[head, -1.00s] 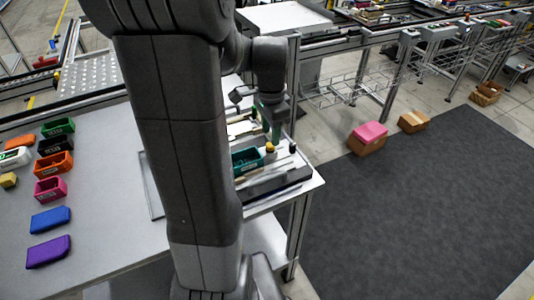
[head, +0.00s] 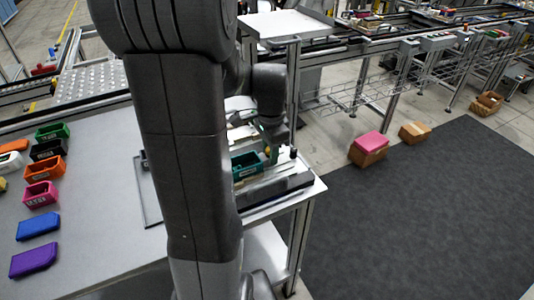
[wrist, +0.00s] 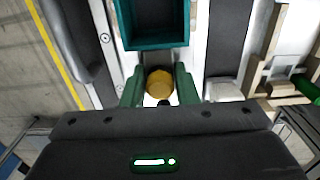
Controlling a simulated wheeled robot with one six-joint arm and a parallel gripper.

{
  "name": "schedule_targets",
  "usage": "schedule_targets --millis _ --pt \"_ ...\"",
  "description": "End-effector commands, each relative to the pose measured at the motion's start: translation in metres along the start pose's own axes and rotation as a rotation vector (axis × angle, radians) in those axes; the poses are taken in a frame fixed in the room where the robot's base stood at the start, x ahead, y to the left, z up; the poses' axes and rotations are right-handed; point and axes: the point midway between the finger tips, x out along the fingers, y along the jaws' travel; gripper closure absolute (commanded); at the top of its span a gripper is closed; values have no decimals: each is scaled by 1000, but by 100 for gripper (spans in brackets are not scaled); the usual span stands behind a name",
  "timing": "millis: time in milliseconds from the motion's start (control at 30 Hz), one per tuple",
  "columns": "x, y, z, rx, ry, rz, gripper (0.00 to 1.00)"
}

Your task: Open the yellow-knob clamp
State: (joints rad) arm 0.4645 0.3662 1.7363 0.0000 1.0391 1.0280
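The yellow knob (wrist: 159,84) of the clamp sits between the two green fingers of my gripper (wrist: 160,86) in the wrist view. The fingers stand on either side of it with little or no gap; whether they press on it I cannot tell. A dark piece shows just below the knob. In the head view my gripper (head: 271,150) is down at the fixture, and the knob is mostly hidden behind it. A dark green bin (head: 246,164) stands beside the clamp; it also shows just above the knob in the wrist view (wrist: 155,42).
The fixture lies on the right end of the grey table (head: 100,240). Coloured bins and blocks, such as a pink bin (head: 40,194) and a purple block (head: 34,260), lie at the left. My arm hides the table's middle. Boxes (head: 369,148) lie on the floor.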

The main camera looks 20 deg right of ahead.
Motion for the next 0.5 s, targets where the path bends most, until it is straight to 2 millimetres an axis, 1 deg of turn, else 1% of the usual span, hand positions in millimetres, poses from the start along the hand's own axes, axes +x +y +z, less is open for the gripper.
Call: schedule_targets --millis 333,500 --pt "0 0 -1 0 0 0 93" --pt "0 0 -5 2 0 0 93"
